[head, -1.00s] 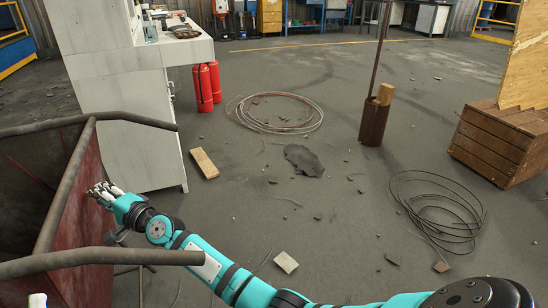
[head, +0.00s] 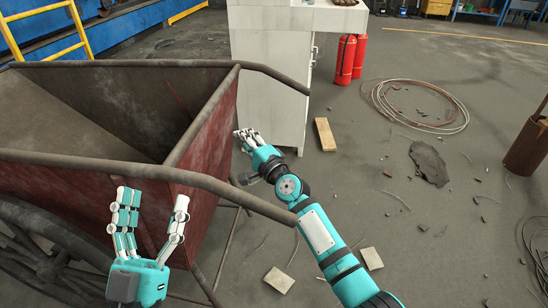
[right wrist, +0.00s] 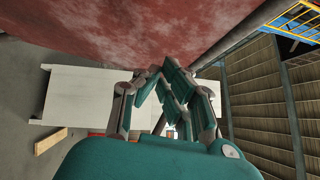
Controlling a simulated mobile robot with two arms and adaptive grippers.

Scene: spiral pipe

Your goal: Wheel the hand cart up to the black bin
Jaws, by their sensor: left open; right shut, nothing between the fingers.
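The hand cart (head: 205,140), a rusty red metal tub with dark tube handles, fills the left of the head view. A spoked wheel (head: 45,255) shows under it. My left gripper (head: 150,212) is open and empty, fingers up, in front of the near handle tube. My right gripper (head: 245,135) is shut and empty beside the cart's red end wall, between the two handle tubes. In the right wrist view its fingers (right wrist: 165,88) are close below the red wall; I cannot tell whether they touch it. I see no black bin in these frames.
A pale cabinet (head: 268,75) stands behind the cart, with red fire extinguishers (head: 352,58) beside it. A wood block (head: 325,134), a wire coil (head: 420,105) and rubble lie on the floor to the right. A yellow railing (head: 80,32) is at the back left.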

